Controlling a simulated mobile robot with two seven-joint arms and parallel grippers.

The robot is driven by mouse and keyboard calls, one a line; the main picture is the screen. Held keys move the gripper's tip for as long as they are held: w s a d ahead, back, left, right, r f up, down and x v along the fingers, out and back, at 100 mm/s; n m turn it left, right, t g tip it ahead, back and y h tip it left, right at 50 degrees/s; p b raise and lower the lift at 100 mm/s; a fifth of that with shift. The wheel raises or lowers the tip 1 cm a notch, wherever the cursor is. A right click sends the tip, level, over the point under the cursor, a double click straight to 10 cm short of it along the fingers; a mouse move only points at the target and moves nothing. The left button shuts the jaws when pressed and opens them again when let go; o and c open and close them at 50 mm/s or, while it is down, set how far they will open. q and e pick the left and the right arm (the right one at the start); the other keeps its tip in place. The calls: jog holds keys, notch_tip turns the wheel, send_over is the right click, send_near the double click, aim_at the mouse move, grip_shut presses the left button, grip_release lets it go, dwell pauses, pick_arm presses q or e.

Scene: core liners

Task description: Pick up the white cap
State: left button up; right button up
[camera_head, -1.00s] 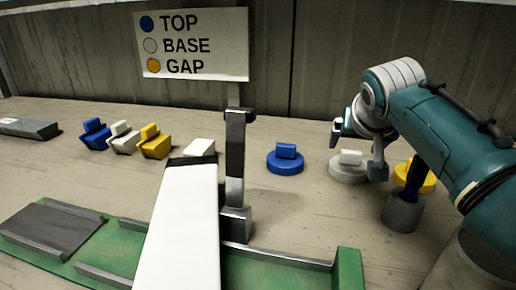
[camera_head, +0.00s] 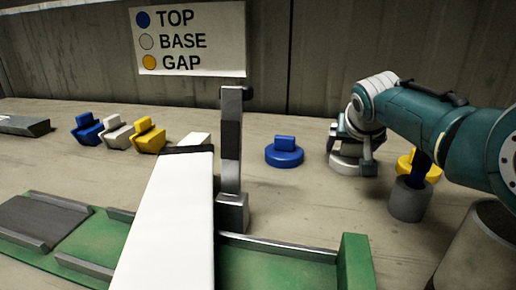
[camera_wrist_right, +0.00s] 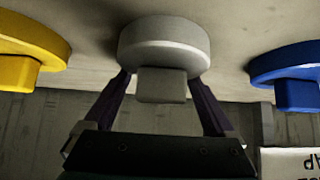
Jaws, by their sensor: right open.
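The white cap (camera_head: 345,163) is a round disc with a block-shaped knob on the table, partly hidden behind my right gripper in the head view. In the right wrist view the white cap (camera_wrist_right: 163,42) shows whole, its knob pointing toward the gripper. My right gripper (camera_head: 352,148) is at the cap, open, with nothing held. In the wrist view its two dark fingers (camera_wrist_right: 161,85) stand on either side of the knob, with gaps beside it. Contact with the disc cannot be told. My left gripper is not in view.
A blue cap (camera_head: 285,153) and a yellow cap (camera_head: 407,164) flank the white one. A grey cylinder (camera_head: 408,201) stands near my arm. A metal post (camera_head: 231,150), a long white piece (camera_head: 172,220) and a green tray (camera_head: 357,262) are in front. Several coloured clips (camera_head: 118,133) sit left.

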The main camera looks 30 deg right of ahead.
jog(key=c, duration=1.4)
jog(key=shift+r, duration=0.1)
